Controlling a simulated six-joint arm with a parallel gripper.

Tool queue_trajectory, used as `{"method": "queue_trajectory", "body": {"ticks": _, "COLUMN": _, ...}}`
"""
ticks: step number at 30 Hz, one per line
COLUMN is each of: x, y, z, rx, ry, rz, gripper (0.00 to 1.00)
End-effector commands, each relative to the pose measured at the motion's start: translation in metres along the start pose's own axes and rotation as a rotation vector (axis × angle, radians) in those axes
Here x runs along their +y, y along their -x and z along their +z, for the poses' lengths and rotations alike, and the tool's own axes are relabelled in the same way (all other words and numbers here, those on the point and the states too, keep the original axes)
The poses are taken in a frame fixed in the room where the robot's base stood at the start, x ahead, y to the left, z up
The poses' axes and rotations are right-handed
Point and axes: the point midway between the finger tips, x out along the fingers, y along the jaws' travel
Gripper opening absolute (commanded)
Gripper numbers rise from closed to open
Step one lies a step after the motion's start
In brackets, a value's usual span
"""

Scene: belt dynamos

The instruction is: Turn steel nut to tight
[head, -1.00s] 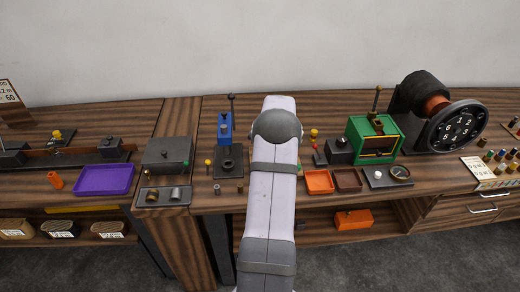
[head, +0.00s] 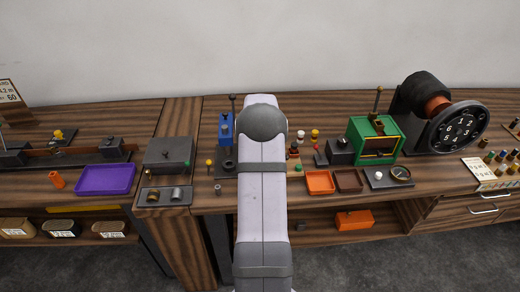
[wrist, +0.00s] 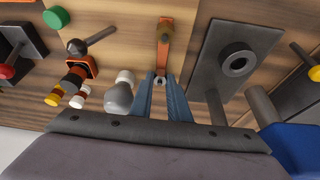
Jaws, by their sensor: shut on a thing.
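In the wrist view my gripper (wrist: 160,80) has its two blue-grey fingers close together on a small grey piece, which looks like the steel nut (wrist: 159,77). The nut is mostly hidden between the fingertips, so its thread and seating do not show. An orange strip (wrist: 164,30) with a brownish upright part runs away from the fingertips. A pale grey rounded knob (wrist: 119,97) stands just left of the fingers. In the head view my arm covers the gripper and nut.
A dark plate with a raised ring (wrist: 237,62) lies right of the fingers, with a blue device (wrist: 290,150) near it. Several banded pieces (wrist: 70,85) and a green disc (wrist: 56,17) are at left. Orange (head: 319,182) and purple (head: 105,179) trays sit farther out.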

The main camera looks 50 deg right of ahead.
Motion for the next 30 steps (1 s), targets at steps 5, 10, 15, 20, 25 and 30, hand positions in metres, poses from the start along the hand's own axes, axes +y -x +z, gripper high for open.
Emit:
{"method": "queue_trajectory", "body": {"ticks": 5, "x": -0.0019, "y": -0.0005, "z": -0.0002, "rx": 0.001, "ry": -0.095, "rz": 0.039, "gripper": 0.00}}
{"method": "queue_trajectory", "body": {"ticks": 10, "x": -0.0018, "y": -0.0005, "z": -0.0003, "rx": 0.001, "ry": -0.156, "rz": 0.064, "gripper": 0.00}}
{"method": "queue_trajectory", "body": {"ticks": 15, "x": -0.0019, "y": -0.0001, "z": -0.0002, "rx": 0.000, "ry": -0.184, "rz": 0.075, "gripper": 0.00}}
{"method": "queue_trajectory", "body": {"ticks": 20, "x": -0.0020, "y": 0.0001, "z": -0.0002, "rx": -0.001, "ry": -0.191, "rz": 0.077, "gripper": 0.00}}
{"method": "queue_trajectory", "body": {"ticks": 25, "x": -0.0020, "y": 0.0002, "z": -0.0002, "rx": -0.001, "ry": -0.191, "rz": 0.077, "gripper": 0.00}}
{"method": "queue_trajectory", "body": {"ticks": 30, "x": -0.0020, "y": 0.0001, "z": -0.0001, "rx": -0.001, "ry": -0.190, "rz": 0.077, "gripper": 0.23}}
